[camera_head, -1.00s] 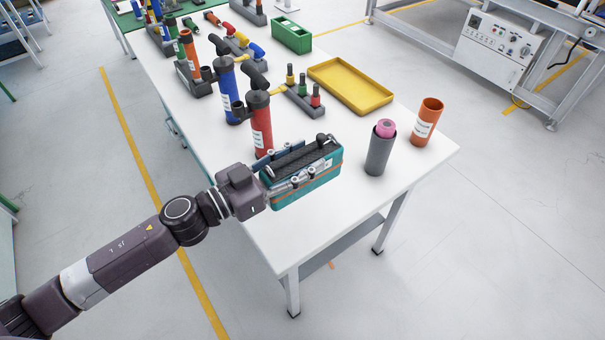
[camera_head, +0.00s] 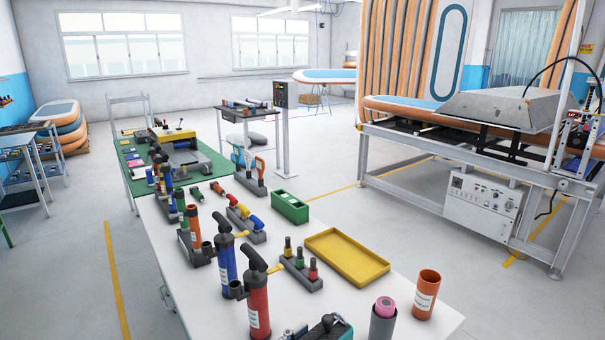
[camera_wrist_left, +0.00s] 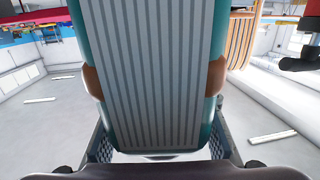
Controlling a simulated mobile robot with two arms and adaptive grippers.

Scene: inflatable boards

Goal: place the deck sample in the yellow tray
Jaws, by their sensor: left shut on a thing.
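The deck sample (camera_wrist_left: 155,70) fills the middle of the left wrist view, with a grey ribbed pad, teal edges and an orange-brown band. My left gripper (camera_wrist_left: 158,145) is shut on it, with a finger at either side. In the head view only the top of the teal deck sample (camera_head: 343,332) and of my left gripper (camera_head: 308,331) show at the bottom edge, beside the red pump. The yellow tray (camera_head: 318,244) lies on the white table, farther back, and is empty. My right gripper is not in view.
A red pump (camera_head: 258,305) and a blue pump (camera_head: 226,270) stand left of the tray. A holder with small valves (camera_head: 300,272) sits between pumps and tray. A grey cup with a pink roll (camera_head: 383,320) and an orange cup (camera_head: 425,295) stand right, a green box (camera_head: 290,208) behind.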

